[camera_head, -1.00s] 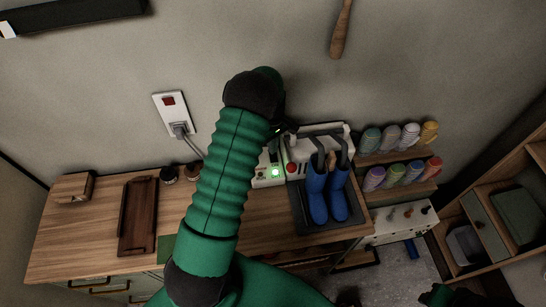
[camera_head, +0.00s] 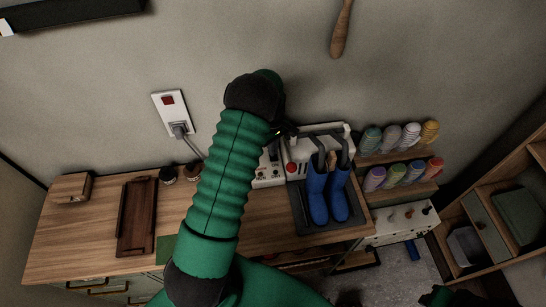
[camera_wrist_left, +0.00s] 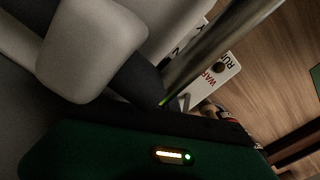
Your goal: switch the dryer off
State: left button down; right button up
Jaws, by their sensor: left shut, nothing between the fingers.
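The boot dryer (camera_head: 297,169) is a white unit on the bench with a red round button or lamp on its front. A pair of blue boots (camera_head: 328,195) stands on its dark tray. A white control panel (camera_head: 268,171) at its left shows no green light. In the left wrist view a white label plate with partly hidden lettering (camera_wrist_left: 221,77) lies beyond a metal bar. My left gripper (camera_head: 288,132) is shut and empty at the dryer's upper left, behind my forearm. My arm hides part of the panel, and whether the fingers touch anything is unclear.
A wall socket (camera_head: 174,115) with a red switch holds a plug and cord at left. A brown wooden tray (camera_head: 137,216) and a wooden box (camera_head: 71,187) are on the bench. Racks of coloured rolled items (camera_head: 391,176) and a shelf unit (camera_head: 490,220) stand at right.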

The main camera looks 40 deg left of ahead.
pick_arm(q)
notch_tip(320, 180, up, 7)
jog(key=p, duration=0.5)
dwell(0.5)
